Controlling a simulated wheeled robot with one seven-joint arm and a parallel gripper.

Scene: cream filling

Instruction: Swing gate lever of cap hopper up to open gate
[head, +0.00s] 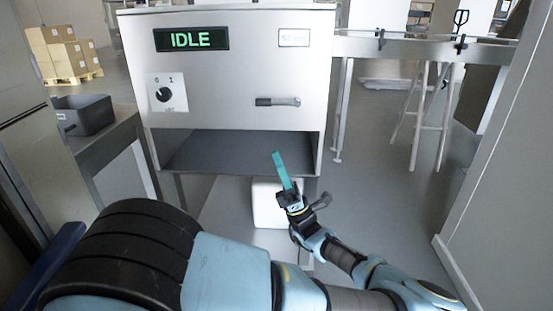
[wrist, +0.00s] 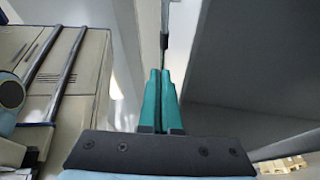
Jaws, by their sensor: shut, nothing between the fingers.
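A lever (head: 283,101) with a dark grip lies about level on the front of a white cabinet (head: 225,90). I take the cabinet for the cap hopper, though its label is too small to read. My gripper (head: 277,154) has teal fingers pointing up, in front of the cabinet's dark open bay and below the lever in the picture. The fingers are together and empty. In the wrist view my gripper (wrist: 160,72) also shows closed. A thin dark-tipped bar (wrist: 164,40) appears just beyond the fingertips there; I cannot tell if it is the lever or if they touch.
The cabinet has a display (head: 191,39) reading IDLE and a rotary knob (head: 164,94). A grey bin (head: 83,115) stands on a side table at left. A white box (head: 268,203) is behind my gripper, below the bay. Open floor (head: 390,190) lies at right.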

